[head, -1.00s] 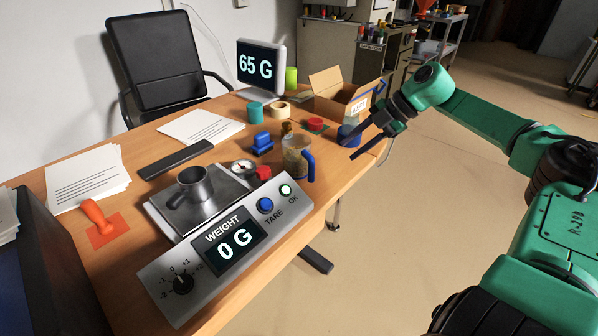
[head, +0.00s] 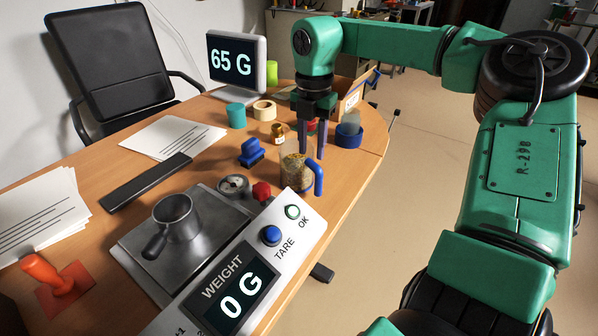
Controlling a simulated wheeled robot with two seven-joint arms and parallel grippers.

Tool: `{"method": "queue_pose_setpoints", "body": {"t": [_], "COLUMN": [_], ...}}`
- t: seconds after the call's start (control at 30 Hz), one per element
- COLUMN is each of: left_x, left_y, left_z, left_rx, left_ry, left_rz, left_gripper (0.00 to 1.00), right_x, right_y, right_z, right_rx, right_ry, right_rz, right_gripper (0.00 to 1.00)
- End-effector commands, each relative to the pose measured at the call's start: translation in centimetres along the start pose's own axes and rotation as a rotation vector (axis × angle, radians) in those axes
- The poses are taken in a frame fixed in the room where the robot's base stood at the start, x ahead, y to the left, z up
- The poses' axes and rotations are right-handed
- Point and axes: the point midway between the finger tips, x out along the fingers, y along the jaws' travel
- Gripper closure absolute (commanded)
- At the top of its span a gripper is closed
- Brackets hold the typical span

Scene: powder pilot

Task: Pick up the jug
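The jug (head: 295,174) is a clear container with grainy brown contents and a blue handle (head: 319,177) on its right side. It stands upright on the desk behind the scale's control panel. My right gripper (head: 312,154) points down at the jug's back right, with its two dark fingers apart and nothing between them that I can make out. The finger tips overlap the jug's rim and the top of the handle in the picture. I cannot tell whether they touch. My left gripper is not in view.
A scale reading 0 G (head: 243,297) holds a metal cup (head: 176,218). A red knob (head: 262,191), a blue stamp (head: 252,152), a small brown bottle (head: 279,132) and a blue round container (head: 349,135) stand near the jug. A monitor (head: 238,63) shows 65 G.

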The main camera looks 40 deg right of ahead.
Motion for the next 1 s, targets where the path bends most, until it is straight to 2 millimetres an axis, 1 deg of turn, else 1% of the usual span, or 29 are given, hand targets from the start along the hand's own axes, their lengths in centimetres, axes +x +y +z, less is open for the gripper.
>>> {"method": "queue_pose_setpoints", "body": {"t": [0.03, 0.23, 0.43, 0.5, 0.67, 0.7, 0.8, 1.0], "left_x": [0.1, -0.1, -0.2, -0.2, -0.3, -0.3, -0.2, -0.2], "left_y": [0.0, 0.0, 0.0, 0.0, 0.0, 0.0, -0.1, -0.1], "left_z": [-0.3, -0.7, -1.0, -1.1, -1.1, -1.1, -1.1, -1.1], "left_rx": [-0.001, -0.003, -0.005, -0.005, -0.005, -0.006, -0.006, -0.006], "left_ry": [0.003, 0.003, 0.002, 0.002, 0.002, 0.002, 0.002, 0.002], "left_rz": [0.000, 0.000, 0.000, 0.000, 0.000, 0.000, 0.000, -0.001], "left_gripper": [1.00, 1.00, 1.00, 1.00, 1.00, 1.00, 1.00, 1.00], "right_x": [1.4, 4.0, 7.8, 8.3, 8.3, 8.3, 8.3, 8.3], "right_y": [0.0, 0.0, 0.0, 0.0, 0.0, 0.0, 0.0, 0.0], "right_z": [-0.1, 0.0, -0.1, 0.0, 0.0, 0.0, 0.0, 0.0], "right_rx": [-0.001, 0.000, 0.000, 0.001, 0.001, 0.001, 0.000, 0.000], "right_ry": [0.004, 0.003, 0.002, 0.001, -0.001, -0.001, -0.001, -0.001], "right_rz": [-0.001, 0.000, -0.001, 0.002, 0.002, 0.002, 0.002, 0.002], "right_gripper": [0.62, 0.62, 0.62, 0.62, 0.62, 0.65, 1.00, 1.00]}}
